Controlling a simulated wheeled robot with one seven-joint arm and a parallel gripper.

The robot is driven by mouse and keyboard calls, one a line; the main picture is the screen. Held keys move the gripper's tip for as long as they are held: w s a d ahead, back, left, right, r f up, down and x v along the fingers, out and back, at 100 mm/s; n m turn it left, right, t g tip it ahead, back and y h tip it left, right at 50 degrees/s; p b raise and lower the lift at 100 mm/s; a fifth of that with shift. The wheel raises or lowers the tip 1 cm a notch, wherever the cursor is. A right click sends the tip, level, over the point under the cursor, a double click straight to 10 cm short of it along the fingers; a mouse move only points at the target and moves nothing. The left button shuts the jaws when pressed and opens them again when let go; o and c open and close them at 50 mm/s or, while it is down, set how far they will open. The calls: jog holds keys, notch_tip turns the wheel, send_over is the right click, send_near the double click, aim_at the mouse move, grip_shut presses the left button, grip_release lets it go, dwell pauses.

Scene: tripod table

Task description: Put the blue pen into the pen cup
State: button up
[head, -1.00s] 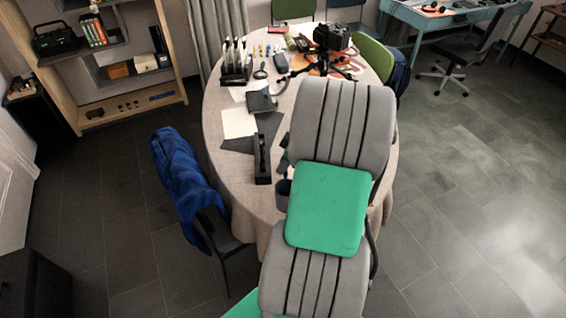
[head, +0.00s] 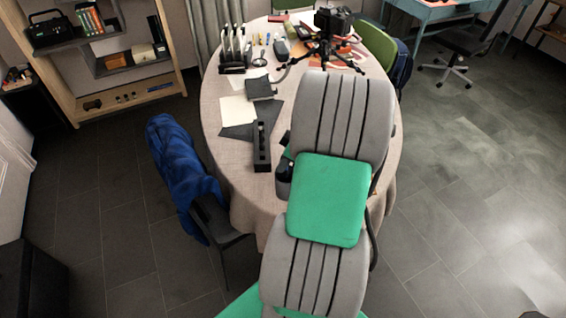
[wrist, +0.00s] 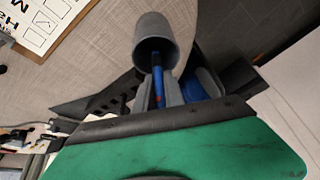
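The blue pen (wrist: 157,82) is in the wrist view, standing out lengthwise between the grey fingers of my gripper (wrist: 159,92). My gripper looks shut on it. The pen's far end overlaps the dark mouth of the grey pen cup (wrist: 172,25); I cannot tell how far inside it is. In the head view the cup (head: 283,176) is a dark grey shape near the table's front edge, partly hidden by my arm. The pen and most of my gripper are hidden there.
A black tray-like holder (head: 262,147) stands left of the cup on the round table (head: 222,92). Papers, a pen rack (head: 234,52) and a tripod (head: 328,50) are farther back. A chair with a blue jacket (head: 178,165) stands at the left.

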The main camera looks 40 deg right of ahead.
jog(key=o, duration=0.4)
jog(key=shift+o, duration=0.2)
jog(key=v, duration=0.7)
jog(key=shift+s+r+b, duration=0.15)
jog(key=shift+r+b, duration=0.2)
jog(key=shift+b, duration=0.05)
